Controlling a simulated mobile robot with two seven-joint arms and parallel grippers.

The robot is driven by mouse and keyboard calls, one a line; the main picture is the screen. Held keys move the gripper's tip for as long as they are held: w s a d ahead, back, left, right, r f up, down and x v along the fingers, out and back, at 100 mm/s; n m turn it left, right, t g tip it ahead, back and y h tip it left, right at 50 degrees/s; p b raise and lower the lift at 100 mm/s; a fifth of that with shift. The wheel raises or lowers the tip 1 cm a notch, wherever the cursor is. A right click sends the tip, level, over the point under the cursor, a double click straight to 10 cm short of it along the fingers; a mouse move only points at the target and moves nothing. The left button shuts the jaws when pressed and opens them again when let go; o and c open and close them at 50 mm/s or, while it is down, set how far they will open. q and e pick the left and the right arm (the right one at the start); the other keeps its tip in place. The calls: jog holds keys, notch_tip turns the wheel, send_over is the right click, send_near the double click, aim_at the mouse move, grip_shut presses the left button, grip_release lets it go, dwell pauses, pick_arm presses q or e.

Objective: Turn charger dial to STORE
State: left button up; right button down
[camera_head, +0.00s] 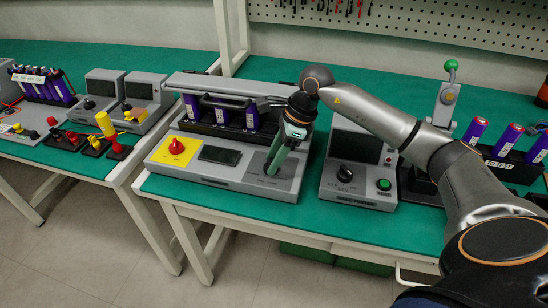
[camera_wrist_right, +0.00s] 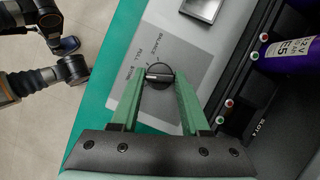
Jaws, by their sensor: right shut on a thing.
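The charger (camera_head: 222,182) is a grey unit on the green bench, with a battery bay at its back. Its dial (camera_wrist_right: 159,70) is a small round dark knob with a lighter bar across it, on a grey label panel with small print. My right gripper (camera_head: 271,170) reaches down to the charger's front right. In the right wrist view its two green fingers (camera_wrist_right: 158,84) close on the dial from both sides. In the head view the gripper hides the dial. I cannot tell which marking the dial points to. My left gripper is not in view.
A yellow plate with a red knob (camera_head: 176,147) and a dark display (camera_head: 219,155) are left of the dial. Purple batteries (camera_head: 222,113) stand behind it. A grey tester (camera_head: 352,170) with a black knob and green button stands to the right, across a narrow gap.

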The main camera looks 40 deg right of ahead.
jog(key=shift+r, duration=0.1)
jog(key=shift+c, duration=1.9)
grip_release()
jog(key=p+v, duration=0.1)
jog(key=v, duration=1.1)
jog(key=shift+r, duration=0.2)
jog(key=shift+s+d, duration=0.1)
